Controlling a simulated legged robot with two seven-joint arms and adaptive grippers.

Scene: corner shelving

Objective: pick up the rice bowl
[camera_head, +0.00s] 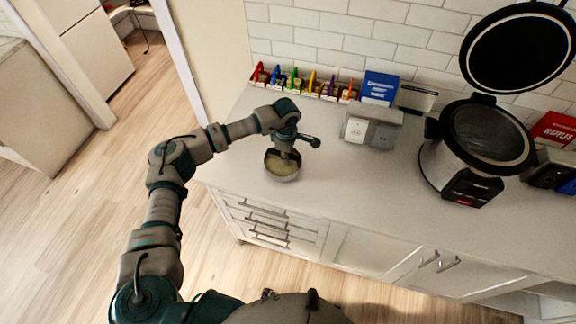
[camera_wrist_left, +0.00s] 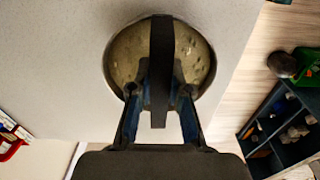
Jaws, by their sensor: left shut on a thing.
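The rice bowl (camera_head: 281,174) is a small round metal bowl with pale contents, near the left end of the counter (camera_head: 330,200). My left gripper (camera_head: 287,156) reaches down into it from above and is shut on it. In the left wrist view the bowl (camera_wrist_left: 122,58) lies under the gripper fingers (camera_wrist_left: 160,88), with its rim visible on both sides. My right gripper is not in view.
A rice cooker (camera_head: 475,150) with raised lid is farther right. Colorful packets (camera_head: 300,84) and a blue box (camera_head: 380,88) line the wall. Counter in front of the dispenser is clear.

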